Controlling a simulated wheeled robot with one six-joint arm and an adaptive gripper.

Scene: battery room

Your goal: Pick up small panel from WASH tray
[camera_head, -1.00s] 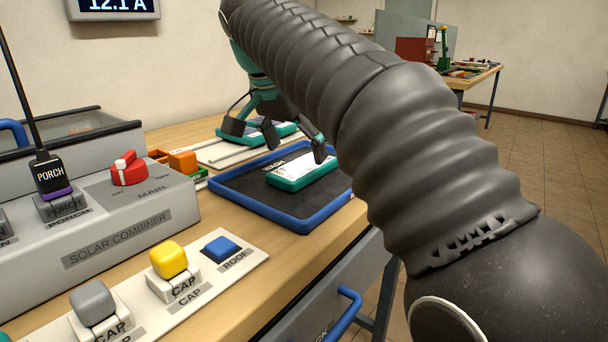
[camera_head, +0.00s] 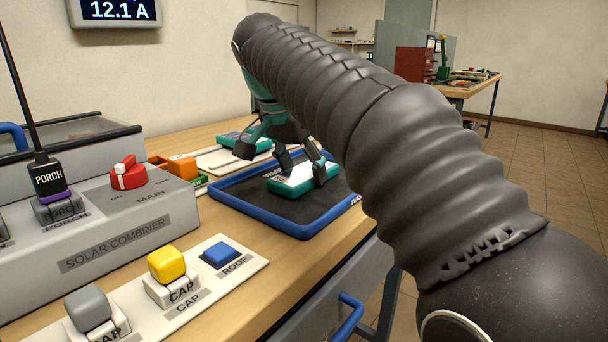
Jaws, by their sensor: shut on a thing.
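The small panel (camera_head: 296,184) is a flat piece with a white top and a green edge. It is at the WASH tray (camera_head: 262,221), a dark tray with a blue rim on the wooden bench. My gripper (camera_head: 305,168) is green with dark fingers and is shut on the panel. Fingers reach down at its back and right edges, and part of its top is hidden behind them. I cannot tell whether the panel still touches the tray floor.
Another green-edged panel (camera_head: 243,142) lies on a pale rack (camera_head: 215,160) behind the tray. The grey SOLAR COMBINER box (camera_head: 115,240) stands at left, with a red knob (camera_head: 127,174). A strip with CAP and ROOF blocks (camera_head: 222,253) lies in front. A blue drawer handle (camera_head: 349,318) juts below.

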